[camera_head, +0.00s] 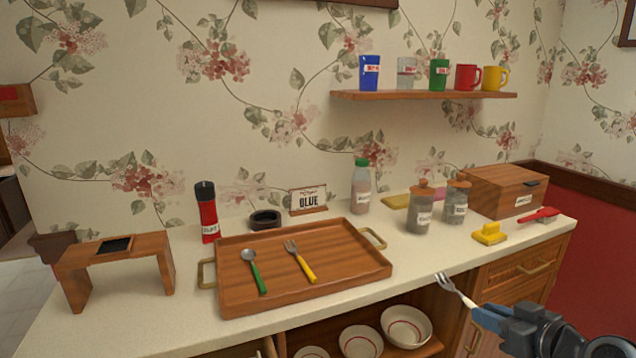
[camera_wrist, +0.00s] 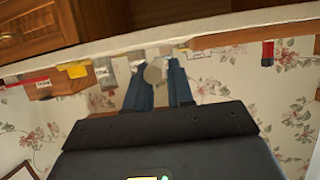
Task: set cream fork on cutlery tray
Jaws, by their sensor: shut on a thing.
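My gripper (camera_head: 482,314) is at the lower right of the head view, shut on a fork (camera_head: 452,289). The fork's silver tines point up and left, past the counter's front edge. The wooden cutlery tray (camera_head: 345,280) with brass handles lies on the counter, left of my gripper. In it lie a green-handled spoon (camera_head: 255,272) and a yellow-handled fork (camera_head: 301,262).
Two labelled jars (camera_head: 420,212), a yellow object (camera_head: 489,235) and a wooden box (camera_head: 505,190) stand to the right. A red-and-black bottle (camera_head: 208,215) and a small wooden stand (camera_head: 120,255) are left. The tray's right part is bare. Bowls (camera_head: 405,325) sit below.

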